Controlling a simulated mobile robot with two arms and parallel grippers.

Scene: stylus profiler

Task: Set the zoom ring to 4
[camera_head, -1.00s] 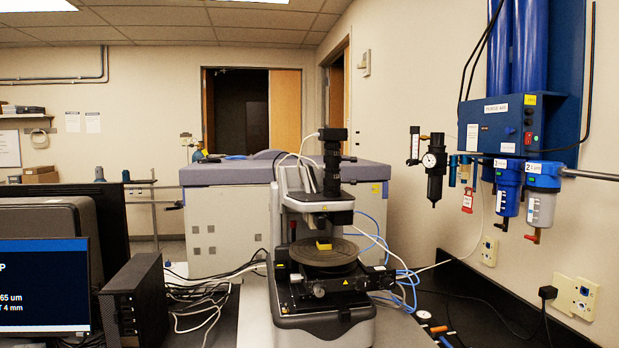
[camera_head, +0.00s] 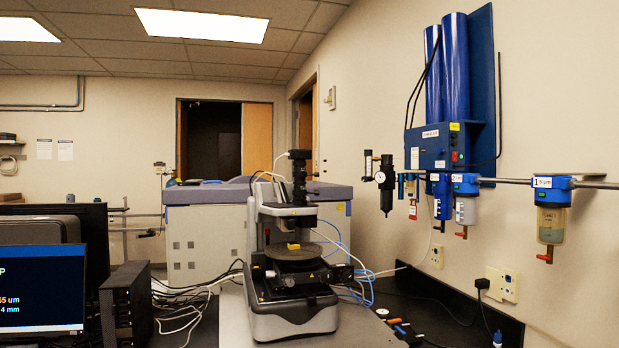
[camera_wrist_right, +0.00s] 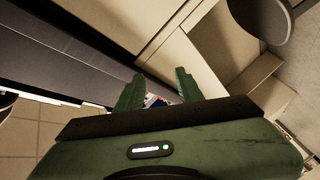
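The stylus profiler (camera_head: 290,270) stands on the bench in the middle of the head view, with a round dark stage (camera_head: 293,252) and a small yellow piece (camera_head: 293,245) on it. A black vertical optics tube (camera_head: 299,180) rises from its head; the zoom ring is too small to make out on it. My right gripper (camera_wrist_right: 158,85) shows in the right wrist view, its two green fingers apart with nothing held between them. It is not near the profiler in that view. My left gripper is in neither view.
A computer monitor (camera_head: 42,290) and a black tower (camera_head: 130,305) stand left of the profiler. Cables lie between them. A blue filter unit (camera_head: 433,147) with hanging bowls is on the right wall. Small tools (camera_head: 398,328) lie on the bench at right.

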